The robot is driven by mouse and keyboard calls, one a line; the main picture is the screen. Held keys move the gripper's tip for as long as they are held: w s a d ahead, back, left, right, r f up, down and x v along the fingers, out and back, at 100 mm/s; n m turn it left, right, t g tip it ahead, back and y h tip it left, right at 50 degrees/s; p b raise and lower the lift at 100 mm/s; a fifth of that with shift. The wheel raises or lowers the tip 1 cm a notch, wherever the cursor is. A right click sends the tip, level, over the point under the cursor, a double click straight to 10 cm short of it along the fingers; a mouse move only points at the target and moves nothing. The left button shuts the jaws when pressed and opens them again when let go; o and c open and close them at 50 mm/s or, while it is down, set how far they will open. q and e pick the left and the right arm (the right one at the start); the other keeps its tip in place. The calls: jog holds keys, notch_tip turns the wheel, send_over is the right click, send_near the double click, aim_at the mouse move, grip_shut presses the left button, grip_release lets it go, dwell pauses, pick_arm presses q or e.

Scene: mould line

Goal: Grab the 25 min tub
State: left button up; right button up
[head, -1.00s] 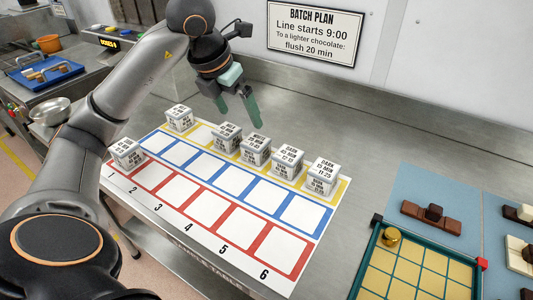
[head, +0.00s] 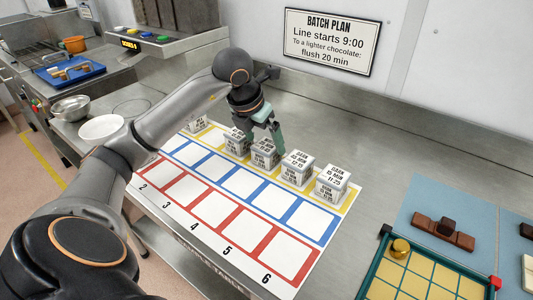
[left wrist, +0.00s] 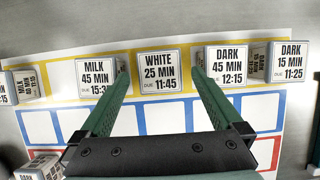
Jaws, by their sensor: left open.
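The 25 min tub (head: 265,153) is a small pale box with black print, third from the right in the yellow row of the mat. In the left wrist view its label reads WHITE 25 MIN, due 11:45 (left wrist: 160,73). My left gripper (head: 264,139) is open at this tub, pointing down. In the left wrist view its two green fingers (left wrist: 160,78) show on either side of the tub, with gaps at both sides. The tub stands upright on the mat. My right gripper is in neither view.
The MILK 45 MIN tub (left wrist: 97,76) and DARK 45 MIN tub (left wrist: 226,68) stand close on either side. The DARK 15 MIN tub (head: 332,184) is at the row's right end. The blue and red rows (head: 240,182) look mostly clear. A gridded tray (head: 385,235) stands at right.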

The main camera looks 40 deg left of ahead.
aim_at(266, 145)
pick_arm(q)
jog(key=x, duration=0.3)
jog(key=shift+f, duration=0.1)
jog(key=shift+c, duration=0.2)
jog(key=c, duration=1.4)
